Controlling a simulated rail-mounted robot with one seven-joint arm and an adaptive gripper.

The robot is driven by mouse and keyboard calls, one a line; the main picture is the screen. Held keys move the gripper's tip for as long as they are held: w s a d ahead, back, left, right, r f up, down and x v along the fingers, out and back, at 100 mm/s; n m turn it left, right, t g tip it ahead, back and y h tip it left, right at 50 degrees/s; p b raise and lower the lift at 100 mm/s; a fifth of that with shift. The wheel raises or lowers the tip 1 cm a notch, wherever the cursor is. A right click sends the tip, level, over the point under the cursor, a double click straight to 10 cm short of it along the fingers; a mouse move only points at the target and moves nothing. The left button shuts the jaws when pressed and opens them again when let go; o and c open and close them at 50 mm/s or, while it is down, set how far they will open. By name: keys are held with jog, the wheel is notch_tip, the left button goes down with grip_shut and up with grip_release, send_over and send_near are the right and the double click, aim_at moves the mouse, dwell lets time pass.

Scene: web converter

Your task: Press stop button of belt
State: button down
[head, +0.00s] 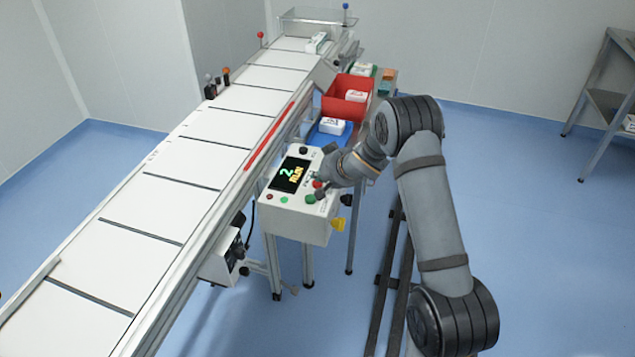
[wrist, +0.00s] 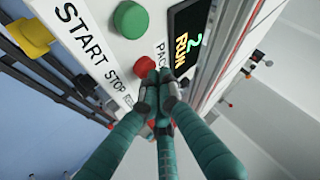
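The white control box (head: 290,222) stands beside the belt (head: 150,222), with a display (head: 290,175) reading "2 RUN". It also shows in the wrist view, where the display (wrist: 187,40) is lit. In the wrist view the large green button (wrist: 131,19) is near the word START and the red button (wrist: 144,65) is near the word STOP. My gripper (wrist: 166,77) has its teal fingers drawn together with nothing between them, tips right beside the red button and overlapping its edge in the picture. I cannot tell whether they touch it. In the head view my gripper (head: 318,191) is over the box's right side.
A red bin (head: 345,104) and a blue tray (head: 322,137), with white packs in or on them, sit behind the box. A yellow knob (head: 338,224) sticks out of the box's front right. A grey rack (head: 607,100) stands far right. Open floor lies right of my arm.

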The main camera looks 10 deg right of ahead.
aim_at(318, 184)
jog(key=shift+f, duration=0.4)
jog(key=shift+r, duration=0.15)
dwell(0.4)
jog(key=shift+r+p, duration=0.9)
notch_tip(318, 184, up, 5)
jog(key=p, duration=0.5)
jog(key=shift+r, duration=0.1)
jog(key=shift+a, duration=0.15)
dwell(0.3)
